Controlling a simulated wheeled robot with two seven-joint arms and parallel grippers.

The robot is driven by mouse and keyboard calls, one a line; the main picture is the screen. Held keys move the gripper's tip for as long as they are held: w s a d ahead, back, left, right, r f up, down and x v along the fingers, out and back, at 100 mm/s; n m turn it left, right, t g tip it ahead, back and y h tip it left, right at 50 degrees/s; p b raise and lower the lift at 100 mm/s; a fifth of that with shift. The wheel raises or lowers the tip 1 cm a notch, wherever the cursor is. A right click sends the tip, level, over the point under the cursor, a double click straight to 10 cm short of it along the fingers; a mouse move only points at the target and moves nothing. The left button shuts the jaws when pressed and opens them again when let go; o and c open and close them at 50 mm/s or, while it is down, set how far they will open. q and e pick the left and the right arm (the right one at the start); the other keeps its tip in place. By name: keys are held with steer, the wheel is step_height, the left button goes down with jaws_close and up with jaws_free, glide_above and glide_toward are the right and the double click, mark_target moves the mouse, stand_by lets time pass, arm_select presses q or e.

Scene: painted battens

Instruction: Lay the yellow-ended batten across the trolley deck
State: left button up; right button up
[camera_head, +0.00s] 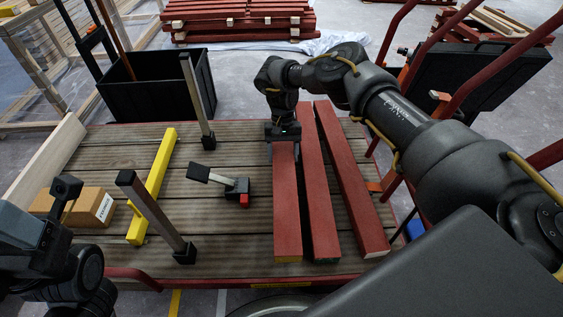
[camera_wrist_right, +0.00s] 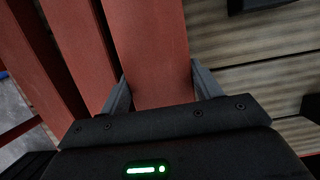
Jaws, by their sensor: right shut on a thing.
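The yellow-ended batten (camera_head: 287,205) is a long red batten with a yellow near end. It is the leftmost of three red battens side by side at the right of the trolley deck (camera_head: 222,228), and it runs away from me, crossing the deck's plank lines. I cannot tell whether it touches the deck along its whole length. My right gripper (camera_head: 283,132) is shut on its far part. In the right wrist view, the fingers (camera_wrist_right: 163,90) stand on either side of the batten (camera_wrist_right: 148,45).
Beside it lie a dark-ended red batten (camera_head: 318,190) and a pale-ended one (camera_head: 352,190). Left on the deck are a yellow bar (camera_head: 153,185), posts (camera_head: 152,208), a black clamp (camera_head: 237,187) and a cardboard box (camera_head: 92,207). A black bin (camera_head: 155,85) stands behind.

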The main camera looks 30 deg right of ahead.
mark_target(283, 160)
steer(key=shift+w+d+f+b, duration=0.1)
steer(key=shift+w+f+b, duration=0.1)
steer(key=shift+f+b, duration=0.5)
steer(key=shift+w+f+b, duration=0.2)
steer(key=shift+f+b, duration=0.1)
steer(key=shift+f, duration=0.8)
steer(key=shift+f, duration=0.15)
steer(key=o, duration=1.8)
steer(key=shift+s, duration=0.1)
steer(key=shift+c, duration=0.2)
steer(key=p+v, duration=0.2)
steer(key=v, duration=1)
